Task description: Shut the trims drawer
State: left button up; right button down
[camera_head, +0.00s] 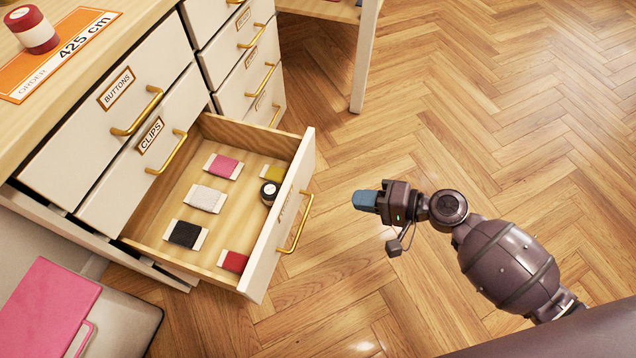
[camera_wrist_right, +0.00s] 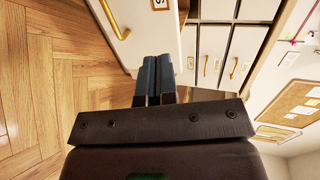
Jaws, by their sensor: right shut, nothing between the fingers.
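The open drawer (camera_head: 287,232) sticks out of the cabinet below the drawers labelled BUTTONS and CLIPS. Its front has a brass handle (camera_head: 297,223) and a label that I cannot read from this angle. My left gripper is not in view.
The BUTTONS drawer (camera_head: 85,125) and CLIPS drawer (camera_head: 130,165) look shut above the open one. A worktop with an orange order card (camera_head: 60,60) and a red-and-white spool (camera_head: 32,30) is at upper left. A pink folder (camera_head: 45,310) lies at lower left. The wooden floor (camera_head: 480,100) on the right is clear.

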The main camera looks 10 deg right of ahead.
aim_at(291, 187)
jog(key=x, duration=0.4)
jog(key=r+x, duration=0.1)
jog(key=x, duration=0.4)
jog(key=b+x, duration=0.1)
jog(key=x, duration=0.3)
jog(key=shift+w+a+r, duration=0.15)
jog(key=shift+a, duration=0.3)
jog(key=shift+w, duration=0.1)
